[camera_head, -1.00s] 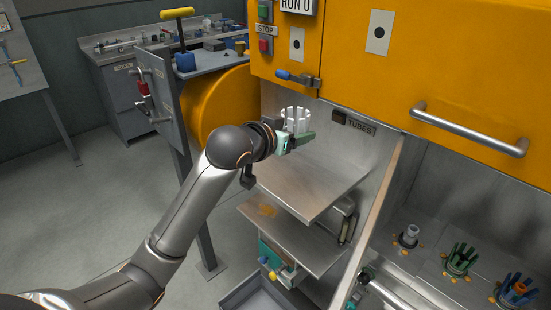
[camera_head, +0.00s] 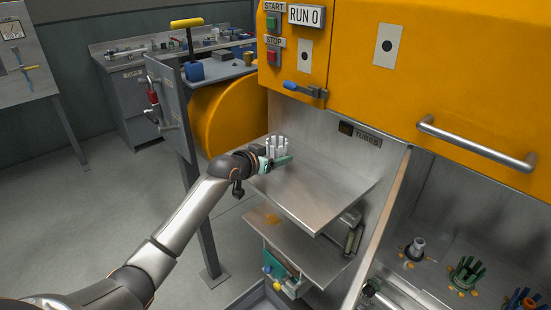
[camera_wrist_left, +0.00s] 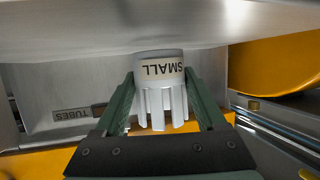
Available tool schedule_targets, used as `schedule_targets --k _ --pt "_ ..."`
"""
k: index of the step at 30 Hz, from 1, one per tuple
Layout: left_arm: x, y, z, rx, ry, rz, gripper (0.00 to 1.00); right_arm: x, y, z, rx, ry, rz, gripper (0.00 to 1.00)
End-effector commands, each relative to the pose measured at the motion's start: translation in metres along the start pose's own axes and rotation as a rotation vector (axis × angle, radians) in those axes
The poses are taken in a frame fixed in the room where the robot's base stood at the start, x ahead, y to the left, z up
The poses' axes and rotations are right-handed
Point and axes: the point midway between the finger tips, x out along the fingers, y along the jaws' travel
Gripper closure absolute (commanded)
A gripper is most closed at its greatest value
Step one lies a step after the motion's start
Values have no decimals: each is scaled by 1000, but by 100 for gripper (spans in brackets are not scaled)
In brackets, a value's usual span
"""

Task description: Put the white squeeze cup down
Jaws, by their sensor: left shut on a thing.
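The white squeeze cup (camera_head: 277,147) is upright, its prongs pointing up, over the far left part of the upper steel shelf (camera_head: 318,190). My left gripper (camera_head: 272,161) is shut on it from the side. In the left wrist view, which is upside down, the cup (camera_wrist_left: 161,90) sits between the two green fingers (camera_wrist_left: 162,96) and its band reads SMALL. Its base is at or very near the shelf surface (camera_wrist_left: 110,28); I cannot tell whether they touch. My right gripper is not in view.
The yellow machine housing (camera_head: 460,85) overhangs the shelf, with a steel wall labelled TUBES (camera_head: 366,136) behind. A lower shelf (camera_head: 290,246) lies beneath. A green pronged cup (camera_head: 466,272) stands in the right bay. The upper shelf looks otherwise bare.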

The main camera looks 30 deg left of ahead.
Motion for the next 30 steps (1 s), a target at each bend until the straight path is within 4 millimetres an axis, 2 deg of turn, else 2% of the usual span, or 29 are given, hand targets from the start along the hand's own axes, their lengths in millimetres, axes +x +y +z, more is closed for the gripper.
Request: schedule_targets --k 3,14,15,21,30 --pt "3 0 9 0 3 -1 100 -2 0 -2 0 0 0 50" --pt "5 0 13 0 3 0 100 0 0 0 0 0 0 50" --pt "5 0 13 0 2 0 23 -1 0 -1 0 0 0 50" --pt "5 0 13 0 1 0 0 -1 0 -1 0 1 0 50" --pt "3 0 9 1 3 0 0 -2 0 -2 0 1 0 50"
